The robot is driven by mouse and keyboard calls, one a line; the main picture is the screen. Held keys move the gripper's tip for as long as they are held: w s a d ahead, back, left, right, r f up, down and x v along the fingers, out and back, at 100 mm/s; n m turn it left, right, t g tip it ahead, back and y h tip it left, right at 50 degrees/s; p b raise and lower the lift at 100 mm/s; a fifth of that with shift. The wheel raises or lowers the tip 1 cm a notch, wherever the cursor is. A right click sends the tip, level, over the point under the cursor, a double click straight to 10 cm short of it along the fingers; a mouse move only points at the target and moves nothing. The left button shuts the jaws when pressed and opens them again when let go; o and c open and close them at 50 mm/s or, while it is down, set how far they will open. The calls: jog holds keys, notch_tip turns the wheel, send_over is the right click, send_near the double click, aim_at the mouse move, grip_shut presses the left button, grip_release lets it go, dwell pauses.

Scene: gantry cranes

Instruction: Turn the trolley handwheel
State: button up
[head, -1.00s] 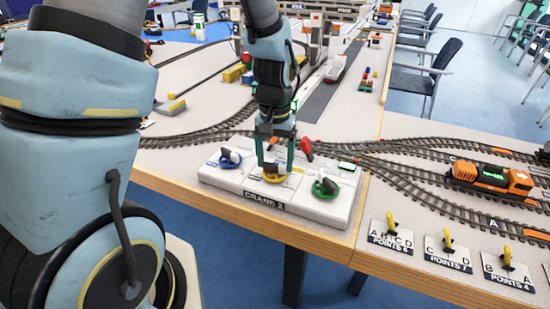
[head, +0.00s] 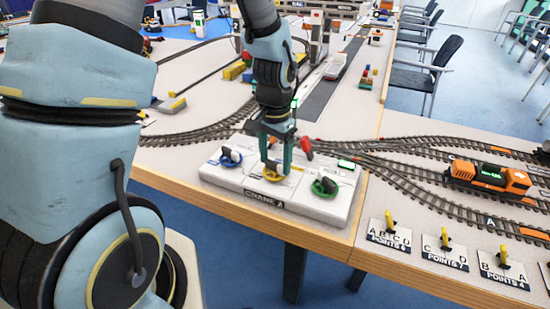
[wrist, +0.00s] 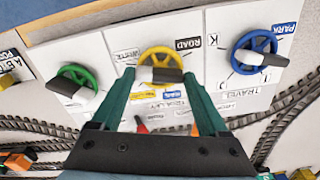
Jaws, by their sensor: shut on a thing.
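The yellow handwheel (head: 270,177) is the middle of three on the white crane panel (head: 225,180). I take it for the trolley wheel, though its name label is not legible. My gripper (head: 276,166) reaches down onto it from above, with its green fingers on either side. In the wrist view, the yellow wheel (wrist: 160,50) and its dark knob lie between the fingertips (wrist: 160,76), and the gripper is shut on it. Labels reading WHITE and ROAD (wrist: 188,44) stand around the wheel.
A blue handwheel (head: 230,156) marked TRAVEL and a green handwheel (head: 325,187) stand close on either side. A red lever or knob (head: 306,148) is just behind. Tracks and an orange locomotive (head: 490,177) lie to the right. The table edge is in front.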

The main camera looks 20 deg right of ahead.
aim_at(275, 163)
jog(key=o, duration=1.2)
jog(key=shift+o, duration=0.2)
jog(key=shift+r, duration=0.1)
notch_tip(275, 163, up, 11)
jog(key=shift+f+b, duration=0.2)
jog(key=shift+b, duration=0.2)
